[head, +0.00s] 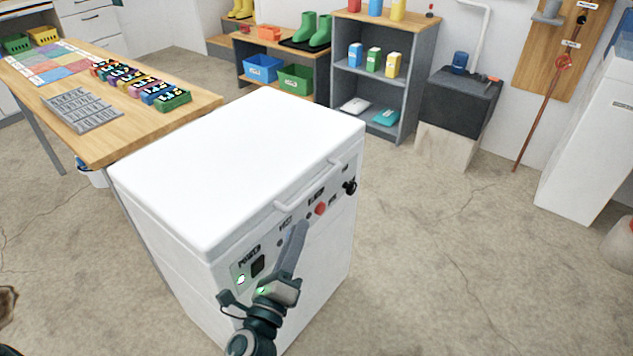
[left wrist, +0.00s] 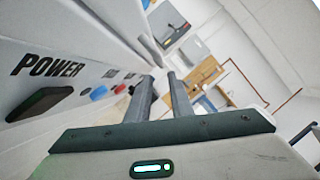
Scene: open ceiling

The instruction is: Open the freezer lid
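The white chest freezer (head: 290,285) stands in the middle of the head view. Its lid (head: 240,165) lies flat and closed. A white bar handle (head: 308,187) runs along the lid's front edge. The front panel has a POWER label, a dark switch and a red button. My left gripper (head: 302,228) is in front of this panel, its fingers pointing up toward the handle from below. In the left wrist view its two grey fingers (left wrist: 160,80) are a little apart, with nothing visible between them. Contact with the handle cannot be told. My right gripper is out of view.
A wooden table (head: 125,145) with a grey rack and colored blocks stands close behind the freezer's left side. A grey shelf (head: 345,90) and a dark-topped cabinet (head: 460,100) stand at the back.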

